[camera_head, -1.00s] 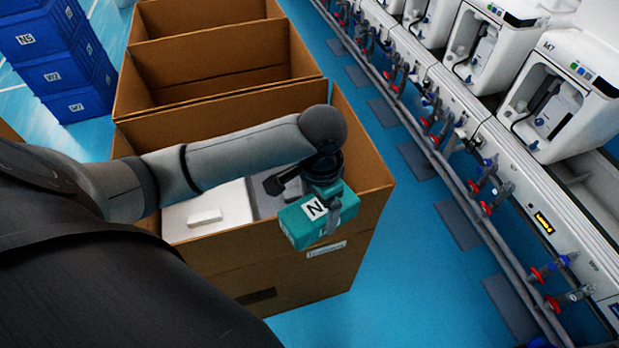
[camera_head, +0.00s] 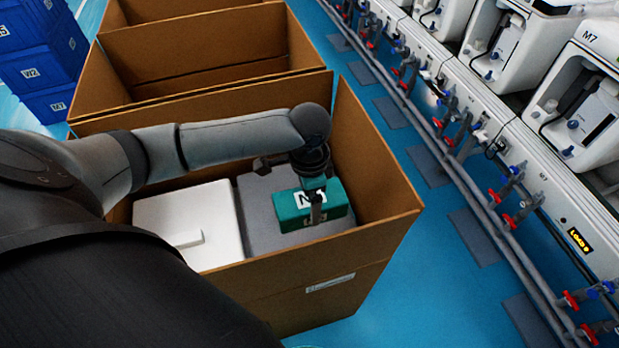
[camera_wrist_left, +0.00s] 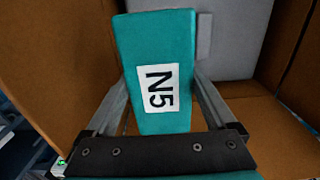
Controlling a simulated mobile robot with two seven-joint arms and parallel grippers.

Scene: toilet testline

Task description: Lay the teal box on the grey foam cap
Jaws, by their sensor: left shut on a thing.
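The teal box (camera_head: 334,196) with a white label is over the right part of the nearest carton in the head view. In the left wrist view the teal box (camera_wrist_left: 158,60) shows its label N5 between the two fingers. My left gripper (camera_head: 314,200) is shut on it from above. The grey foam cap (camera_head: 258,218) lies inside the carton beneath and to the left of the box, partly hidden by the box and arm. I cannot tell whether the box touches it. The cap seems to show as a grey surface (camera_wrist_left: 233,40) in the wrist view. My right gripper is out of view.
A white slab (camera_head: 200,215) with a small raised block lies beside the grey cap. The carton's brown walls (camera_head: 380,150) rise around both. More open cartons (camera_head: 200,50) stand behind. Blue crates (camera_head: 35,60) are at left, and a pipe-lined machine row (camera_head: 480,130) runs along the right.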

